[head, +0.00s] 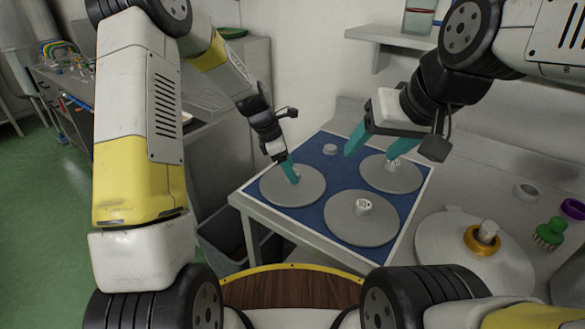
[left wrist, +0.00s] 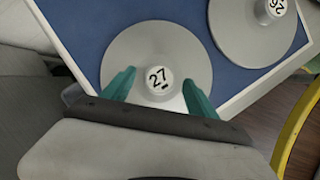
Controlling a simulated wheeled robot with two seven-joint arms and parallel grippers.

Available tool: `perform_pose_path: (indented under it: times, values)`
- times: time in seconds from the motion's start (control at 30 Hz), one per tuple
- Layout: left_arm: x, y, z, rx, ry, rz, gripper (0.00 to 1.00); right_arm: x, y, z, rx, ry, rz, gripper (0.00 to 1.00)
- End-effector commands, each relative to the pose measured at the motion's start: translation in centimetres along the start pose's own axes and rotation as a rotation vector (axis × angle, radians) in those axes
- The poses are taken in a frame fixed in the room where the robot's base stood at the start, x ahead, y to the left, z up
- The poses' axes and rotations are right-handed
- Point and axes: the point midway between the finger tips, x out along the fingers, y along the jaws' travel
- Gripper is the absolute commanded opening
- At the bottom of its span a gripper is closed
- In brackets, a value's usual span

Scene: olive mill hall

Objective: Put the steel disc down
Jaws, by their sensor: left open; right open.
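Three grey steel discs with central knobs lie flat on a blue mat (head: 328,176): one at left (head: 312,194), one in front (head: 345,232), one at back right (head: 375,184). My left gripper (head: 292,178) is low over the left disc. In the left wrist view its open teal fingers stand either side of that disc's knob, marked 27 (left wrist: 158,77); I cannot tell whether they touch it. Another disc (left wrist: 235,42) shows at upper right there. My right gripper (head: 377,147) is open above the back right disc, partly hiding it, with its fingers apart.
A small grey round piece (head: 330,149) lies at the mat's back edge. Right of the mat are a pale round plate (head: 445,245) with a brass ring (head: 481,241), a green brush (head: 550,234) and a purple ring (head: 573,208). A shelf (head: 385,37) hangs behind.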

Motion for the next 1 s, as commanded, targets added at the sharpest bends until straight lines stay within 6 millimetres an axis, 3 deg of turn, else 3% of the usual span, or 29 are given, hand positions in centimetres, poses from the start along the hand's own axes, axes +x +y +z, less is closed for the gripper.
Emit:
perform_pose_path:
  times: [0.3, 0.67, 1.0]
  values:
    - [0.84, 0.01, -0.01, 0.0, 0.0, 0.001, 0.68, 0.0, 0.0, 0.0, 0.0, 0.0, 0.0, 0.64]
    - [0.81, 0.01, -0.01, 0.0, 0.0, 0.0, 0.0, 0.0, 0.0, 0.0, 0.0, 0.0, 0.0, 0.64]
    - [0.72, 0.05, 0.06, 0.001, -0.001, 0.002, 0.0, 0.0, 0.0, 0.0, 0.0, 0.0, 0.0, 0.64]
